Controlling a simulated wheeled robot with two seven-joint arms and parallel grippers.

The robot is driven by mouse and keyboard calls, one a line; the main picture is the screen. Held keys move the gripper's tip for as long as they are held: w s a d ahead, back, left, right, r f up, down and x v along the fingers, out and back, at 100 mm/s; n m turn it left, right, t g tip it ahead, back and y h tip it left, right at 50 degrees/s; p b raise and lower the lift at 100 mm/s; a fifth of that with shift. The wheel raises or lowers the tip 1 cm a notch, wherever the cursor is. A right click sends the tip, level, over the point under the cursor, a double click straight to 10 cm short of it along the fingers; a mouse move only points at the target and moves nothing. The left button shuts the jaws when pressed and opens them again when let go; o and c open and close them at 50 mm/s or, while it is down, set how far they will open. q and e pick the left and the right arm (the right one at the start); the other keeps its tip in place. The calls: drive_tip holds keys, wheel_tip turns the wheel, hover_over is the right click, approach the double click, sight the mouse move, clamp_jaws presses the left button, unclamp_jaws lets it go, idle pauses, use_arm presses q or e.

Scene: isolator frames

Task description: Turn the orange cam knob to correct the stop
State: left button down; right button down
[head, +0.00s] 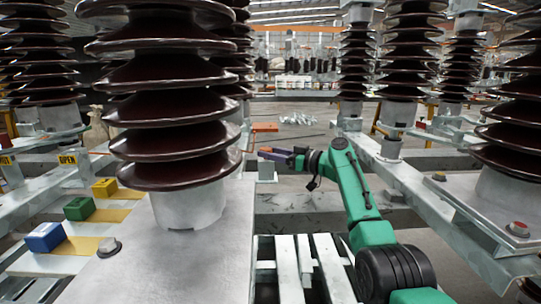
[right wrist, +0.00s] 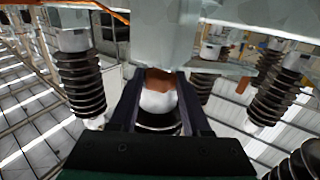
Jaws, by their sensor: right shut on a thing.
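My right gripper (head: 265,152) reaches in from the right to a grey post (head: 267,170) just past the large brown insulator in the head view. In the right wrist view its two dark fingers (right wrist: 160,76) are shut on an orange-brown part, which I take for the orange cam knob (right wrist: 158,80). A white rounded piece (right wrist: 158,102) shows next to it between the fingers. The knob's marking and turn angle cannot be made out. An orange piece (head: 265,127) shows just behind the gripper in the head view. My left gripper is not in view.
A large ribbed insulator (head: 175,100) stands close on the left, beside the gripper. More insulators (head: 405,60) stand at the right. Blue (head: 45,236), green (head: 79,208) and yellow (head: 104,187) blocks sit at the left. Slatted grey bars (head: 300,265) lie below my right arm.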

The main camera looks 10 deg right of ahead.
idle(0.4)
drive_tip(key=shift+c, duration=1.8)
unclamp_jaws()
drive_tip(key=v, duration=1.4)
drive_tip(key=shift+s+d, duration=0.15)
drive_tip(key=shift+d, duration=0.15)
